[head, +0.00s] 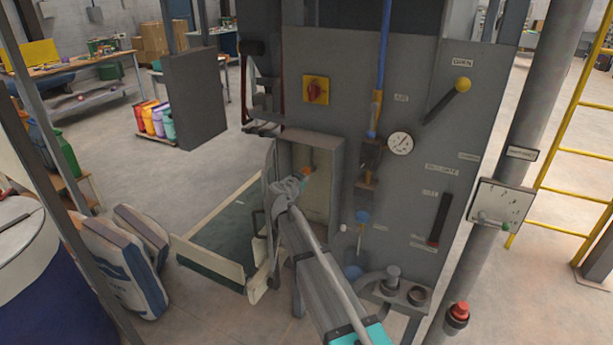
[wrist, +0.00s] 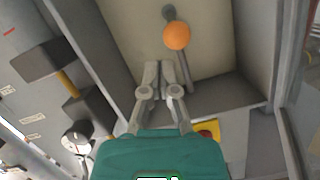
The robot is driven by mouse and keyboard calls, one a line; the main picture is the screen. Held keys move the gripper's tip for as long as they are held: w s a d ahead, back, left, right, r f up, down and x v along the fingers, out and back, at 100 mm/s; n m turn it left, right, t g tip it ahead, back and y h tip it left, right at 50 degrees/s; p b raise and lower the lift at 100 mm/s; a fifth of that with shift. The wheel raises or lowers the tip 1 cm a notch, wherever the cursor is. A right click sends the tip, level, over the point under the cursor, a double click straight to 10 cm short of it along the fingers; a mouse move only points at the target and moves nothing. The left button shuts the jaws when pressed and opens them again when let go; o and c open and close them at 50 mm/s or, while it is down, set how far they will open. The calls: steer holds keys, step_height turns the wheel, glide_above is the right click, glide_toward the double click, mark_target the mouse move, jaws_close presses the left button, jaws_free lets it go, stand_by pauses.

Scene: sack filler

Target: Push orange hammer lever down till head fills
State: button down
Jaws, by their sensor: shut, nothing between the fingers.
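The orange hammer lever's round knob (wrist: 176,36) sits on a thin grey rod inside an open cream-lined recess in the wrist view. In the head view only a small orange bit (head: 307,171) of it shows in the recess, just beyond my gripper (head: 291,184). My gripper is shut and empty. In the wrist view its fingertips (wrist: 158,70) are close together, beside the rod and a little short of the knob in the picture. I cannot tell whether they touch the lever. My arm hides the lower part of the recess in the head view.
The recess wall (head: 337,185) closely borders my gripper. The grey panel carries a red rotary switch (head: 316,90), a round gauge (head: 400,144) and a yellow-knobbed lever (head: 462,85). Filled sacks (head: 124,262) lean at the left. Open floor lies behind them.

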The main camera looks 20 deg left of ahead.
steer(key=s+a+f+b, duration=0.1)
steer(key=s+f+b, duration=0.2)
steer(key=s, duration=1.5)
steer(key=shift+a+f, duration=0.2)
steer(key=shift+a, duration=0.1)
steer(key=shift+w, duration=0.1)
stand_by(0.4)
steer(key=w+d+f+g+h, duration=0.15)
steer(key=d+f+g, duration=0.25)
steer(key=d, duration=1)
steer(key=d+f+g+h, duration=0.2)
steer(key=d+f+g, duration=0.15)
steer(key=d, duration=0.95)
steer(key=s+d+f+n+g+y, duration=0.2)
steer(key=s+d, duration=0.4)
steer(key=d, duration=0.4)
steer(key=s+d+f+n+g+y, duration=0.2)
steer(key=s+d+f+g+y, duration=0.1)
steer(key=s+d, duration=0.4)
steer(key=shift+d+f+g, duration=0.7)
steer(key=shift+d+g, duration=0.55)
steer(key=shift+d, duration=0.25)
steer(key=shift+w, duration=0.1)
